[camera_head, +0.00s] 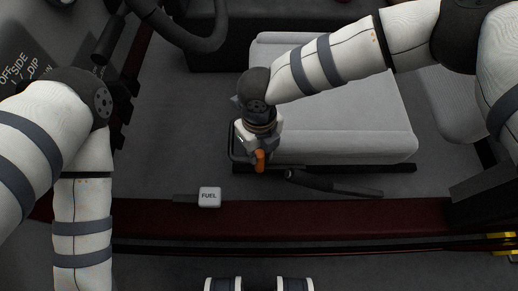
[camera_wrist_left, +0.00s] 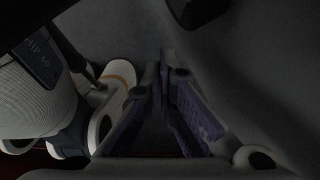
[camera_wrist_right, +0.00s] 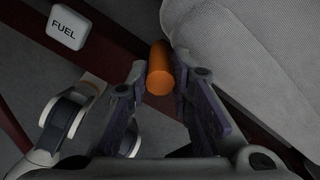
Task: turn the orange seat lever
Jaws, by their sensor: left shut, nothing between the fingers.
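The orange seat lever (camera_head: 260,160) is a short cylinder at the near left corner of the grey seat (camera_head: 345,125). My right gripper (camera_head: 258,150) is at the lever, coming from above. In the right wrist view the orange lever (camera_wrist_right: 159,68) stands between the two fingertips, close to the left finger, with a narrow dark gap seeming to show on the right. Whether both fingers press on it cannot be told. My left gripper (camera_wrist_left: 164,75) shows only in its own wrist view, with its fingertips together and empty.
A white FUEL knob (camera_head: 209,197) is left of the seat, by the dark red sill (camera_head: 300,222). A dark handle (camera_head: 335,187) lies in front of the seat. A steering wheel (camera_head: 190,30) is at the top left. The floor (camera_head: 190,120) left of the seat is clear.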

